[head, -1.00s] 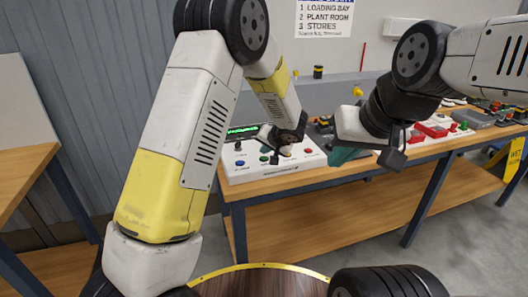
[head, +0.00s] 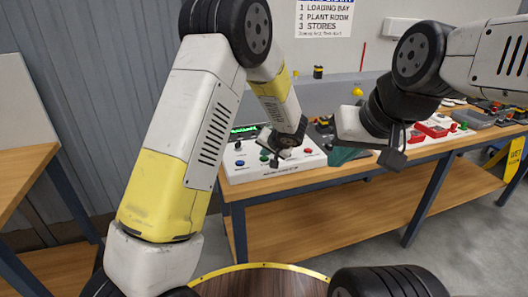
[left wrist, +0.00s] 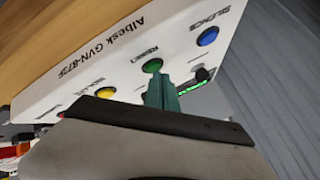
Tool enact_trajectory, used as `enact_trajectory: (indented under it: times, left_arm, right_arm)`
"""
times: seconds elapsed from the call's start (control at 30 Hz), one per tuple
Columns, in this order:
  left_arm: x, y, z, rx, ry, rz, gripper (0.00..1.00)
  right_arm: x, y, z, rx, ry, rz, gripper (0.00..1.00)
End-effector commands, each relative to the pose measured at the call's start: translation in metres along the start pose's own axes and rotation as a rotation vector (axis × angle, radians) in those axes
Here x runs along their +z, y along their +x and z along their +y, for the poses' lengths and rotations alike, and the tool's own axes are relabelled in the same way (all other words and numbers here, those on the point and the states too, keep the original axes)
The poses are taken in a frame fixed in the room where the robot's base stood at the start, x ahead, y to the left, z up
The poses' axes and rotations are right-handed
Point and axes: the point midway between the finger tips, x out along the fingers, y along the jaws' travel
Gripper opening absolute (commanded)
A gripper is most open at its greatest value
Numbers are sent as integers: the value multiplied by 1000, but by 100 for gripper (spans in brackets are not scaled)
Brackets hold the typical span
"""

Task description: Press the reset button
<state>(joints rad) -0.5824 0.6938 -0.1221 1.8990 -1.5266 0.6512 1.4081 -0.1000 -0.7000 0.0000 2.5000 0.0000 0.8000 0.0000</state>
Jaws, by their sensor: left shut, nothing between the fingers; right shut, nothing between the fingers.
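The white control panel (head: 240,178) stands on the workbench, with its lit green display at the back. In the left wrist view the panel (left wrist: 75,65) carries a green button (left wrist: 152,65), whose label appears to read RESET, between a blue button (left wrist: 207,36) and a yellow button (left wrist: 106,92). My left gripper (left wrist: 160,88) is shut and empty, its teal fingertips right by the green button. I cannot tell whether they touch it. In the head view my left gripper (head: 273,160) is low over the panel. My right gripper (head: 342,155) is shut and empty, right of the panel.
The wooden workbench (head: 290,185) extends right, with red and grey items (head: 432,129) along it. A red button (head: 308,150) sits at the panel's right. Another wooden table (head: 22,165) stands at the left. A yellow floor sign (head: 515,158) is at the far right.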

Motion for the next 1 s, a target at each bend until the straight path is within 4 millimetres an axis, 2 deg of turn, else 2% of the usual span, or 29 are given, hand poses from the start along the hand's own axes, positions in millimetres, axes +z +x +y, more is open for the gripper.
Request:
enact_trajectory:
  times: [0.7,1.0]
  left_arm:
    - [4,4,3,0,0,-1,0]
    - [-1,-2,-2,0,-2,0,0]
  right_arm:
    - [0,0,0,0,0,0,0]
    - [0,0,0,0,0,0,0]
